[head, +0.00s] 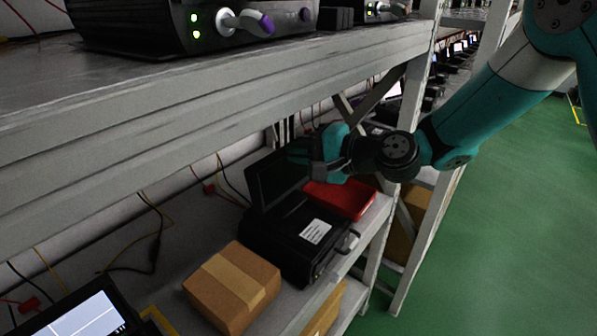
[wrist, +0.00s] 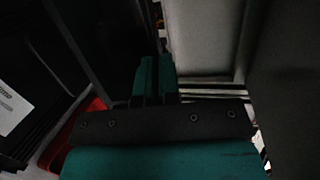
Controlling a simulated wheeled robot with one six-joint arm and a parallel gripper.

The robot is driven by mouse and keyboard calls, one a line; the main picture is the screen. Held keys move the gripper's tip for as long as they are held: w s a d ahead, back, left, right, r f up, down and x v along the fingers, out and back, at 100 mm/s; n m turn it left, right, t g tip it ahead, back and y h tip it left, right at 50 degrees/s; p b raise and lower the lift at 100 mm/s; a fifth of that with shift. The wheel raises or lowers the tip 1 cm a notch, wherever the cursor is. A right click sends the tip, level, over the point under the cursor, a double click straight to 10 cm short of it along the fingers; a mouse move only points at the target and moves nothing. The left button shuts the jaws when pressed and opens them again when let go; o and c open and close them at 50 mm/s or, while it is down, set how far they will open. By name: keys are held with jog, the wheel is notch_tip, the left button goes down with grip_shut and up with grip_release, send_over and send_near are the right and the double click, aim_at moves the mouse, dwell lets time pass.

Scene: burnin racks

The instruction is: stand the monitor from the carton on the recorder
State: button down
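The monitor (head: 272,182) is a thin dark panel, upright at the back edge of the recorder in the head view. Its lower edge appears to meet the recorder's top; I cannot tell whether its weight rests there. The recorder (head: 285,237) is a black case with a white label and a front handle, also at the left of the wrist view (wrist: 18,75). My gripper (head: 300,157) is at the monitor's right side. In the wrist view its teal fingers (wrist: 156,78) are close together, seemingly around the monitor's edge. The brown taped carton (head: 232,288) sits in front-left of the recorder.
A red case (head: 341,198) lies right of the recorder. The upper shelf beam (head: 200,105) runs above, and a rack post (head: 408,190) stands right. Loose cables (head: 155,235) hang at the back. A lit screen (head: 88,317) is at lower left. The green aisle floor is clear.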

aim_at(288, 166)
jog(key=shift+f+b, duration=0.3)
jog(key=shift+f, duration=1.3)
jog(key=shift+f, duration=0.2)
jog(key=c, duration=1.3)
grip_release()
jog(key=shift+c, duration=0.2)
jog(key=shift+r, duration=0.1)
